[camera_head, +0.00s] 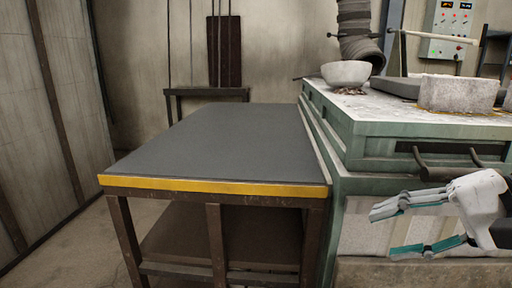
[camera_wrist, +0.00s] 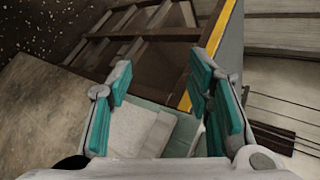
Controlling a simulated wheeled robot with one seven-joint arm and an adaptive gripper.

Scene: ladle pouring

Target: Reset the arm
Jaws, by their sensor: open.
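My gripper (camera_head: 405,226) is at the lower right of the head view, in front of the green cabinet's side. Its two fingers with teal pads are spread apart, with nothing between them. In the wrist view my gripper (camera_wrist: 160,105) also shows open and empty, with the floor and the cabinet's pale lower panel behind it. A dark ladle-like handle (camera_head: 460,165) lies behind the gripper at the cabinet's front; what it belongs to cannot be told.
A dark table (camera_head: 215,140) with a yellow front edge stands left of the green cabinet (camera_head: 350,150). On the cabinet are a pale bowl (camera_head: 346,73) and a rough grey block (camera_head: 457,93). A control box (camera_head: 448,30) hangs at the back right. The tabletop is bare.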

